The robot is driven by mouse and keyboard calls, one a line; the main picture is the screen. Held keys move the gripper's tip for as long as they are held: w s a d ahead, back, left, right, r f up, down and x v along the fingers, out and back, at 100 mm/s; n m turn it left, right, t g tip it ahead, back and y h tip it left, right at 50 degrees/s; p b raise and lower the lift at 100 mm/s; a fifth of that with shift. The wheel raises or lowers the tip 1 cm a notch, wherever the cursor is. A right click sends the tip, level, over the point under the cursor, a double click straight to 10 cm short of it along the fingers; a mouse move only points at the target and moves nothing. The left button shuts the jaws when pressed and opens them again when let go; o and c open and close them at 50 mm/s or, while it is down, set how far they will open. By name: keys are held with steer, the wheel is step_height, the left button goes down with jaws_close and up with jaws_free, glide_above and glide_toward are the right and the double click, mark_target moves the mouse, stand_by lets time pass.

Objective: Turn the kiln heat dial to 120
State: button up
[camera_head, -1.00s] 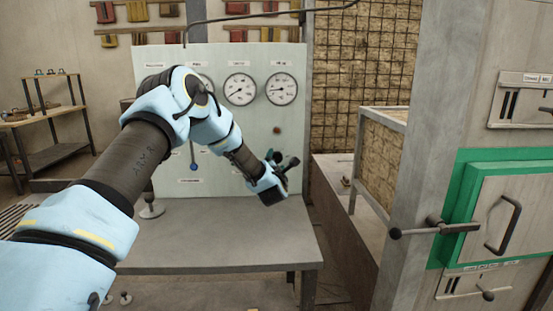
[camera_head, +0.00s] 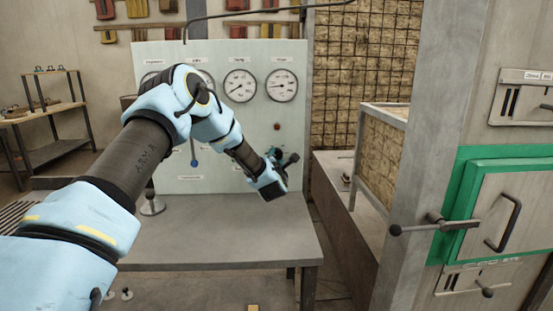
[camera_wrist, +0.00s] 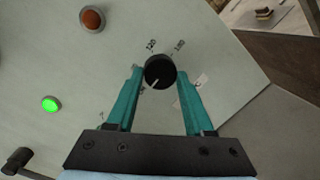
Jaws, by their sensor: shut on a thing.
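The kiln heat dial, a round black knob (camera_wrist: 160,66) with a pale pointer line, sits on the pale control panel (camera_wrist: 75,75) in the wrist view. Its pointer line runs toward the lower left of the picture. In the head view my gripper (camera_head: 282,160) is at the panel's lower right and hides the dial.
A red button (camera_wrist: 92,19), a lit green button (camera_wrist: 51,104) and a black lever (camera_wrist: 17,160) are near the dial. A grey table (camera_head: 220,235) stands below the panel. The green-framed kiln door (camera_head: 490,210) is at the right.

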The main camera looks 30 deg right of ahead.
jaws_close()
steer(key=shift+m+b, duration=0.3)
steer(key=shift+b, duration=0.1)
steer(key=m+b, duration=0.3)
steer(key=shift+m, duration=0.3)
steer(key=m+y+b, duration=0.1)
steer(key=m+b, duration=0.1)
steer(key=m, duration=0.1)
steer(key=shift+s+d, duration=0.1)
steer(key=m, duration=0.2)
steer(key=m+b, duration=0.1)
steer(key=shift+r+m+g, duration=0.2)
steer(key=shift+m+g, duration=0.1)
steer(key=shift+m, duration=0.1)
steer(key=m, duration=0.2)
steer(key=m+y, duration=0.1)
steer(key=m, duration=0.2)
steer(key=shift+s+d+r+m+y, duration=0.1)
steer(key=shift+d+r+m+y, duration=0.1)
steer(key=shift+m+y, duration=0.1)
steer(key=m+t+p, duration=0.1)
steer(key=m, duration=0.4)
steer(key=shift+f+y+p, duration=0.1)
steer(key=shift+y+p, duration=0.25)
steer(key=shift+y, duration=0.05)
